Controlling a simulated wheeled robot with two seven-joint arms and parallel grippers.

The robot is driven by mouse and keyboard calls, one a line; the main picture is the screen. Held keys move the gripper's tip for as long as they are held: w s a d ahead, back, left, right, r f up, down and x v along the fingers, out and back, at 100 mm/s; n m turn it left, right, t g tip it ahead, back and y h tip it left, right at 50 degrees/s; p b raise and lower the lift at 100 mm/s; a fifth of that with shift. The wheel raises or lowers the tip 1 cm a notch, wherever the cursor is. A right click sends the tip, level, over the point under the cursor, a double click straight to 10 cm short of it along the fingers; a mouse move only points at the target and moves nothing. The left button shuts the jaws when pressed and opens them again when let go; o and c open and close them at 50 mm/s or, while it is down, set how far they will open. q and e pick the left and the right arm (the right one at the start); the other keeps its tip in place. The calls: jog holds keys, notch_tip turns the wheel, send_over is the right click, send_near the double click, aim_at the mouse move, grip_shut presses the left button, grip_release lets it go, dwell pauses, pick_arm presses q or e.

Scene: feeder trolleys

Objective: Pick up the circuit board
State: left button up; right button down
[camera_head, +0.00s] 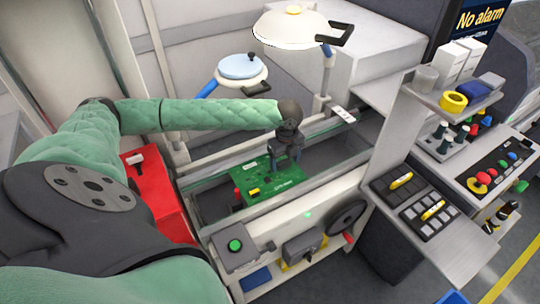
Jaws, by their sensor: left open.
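The green circuit board (264,187) lies flat in the feeder trolley's trough (328,160), in the middle of the head view. It carries a red part and small yellow parts. My left gripper (285,162) points down at the board's far right part, with its arm coming in from the left. The gripper is open. It hides a bit of the board, and I cannot tell whether the fingertips touch it. My right gripper is not in view.
A red box (158,195) stands left of the trough. A green button box (236,246) and a black handwheel (347,217) are on the trolley's front. Reels (290,27) stand behind. At right, a control panel (490,174) and a shelf with yellow tape (453,102) rise.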

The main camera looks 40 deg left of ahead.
pick_arm(q)
jog(key=shift+f, duration=0.3)
jog(key=shift+a+f, duration=0.25)
jog(key=shift+a, duration=0.05)
jog(key=shift+d+r, duration=0.1)
jog(key=c, duration=1.3)
jog(key=shift+r, duration=0.15)
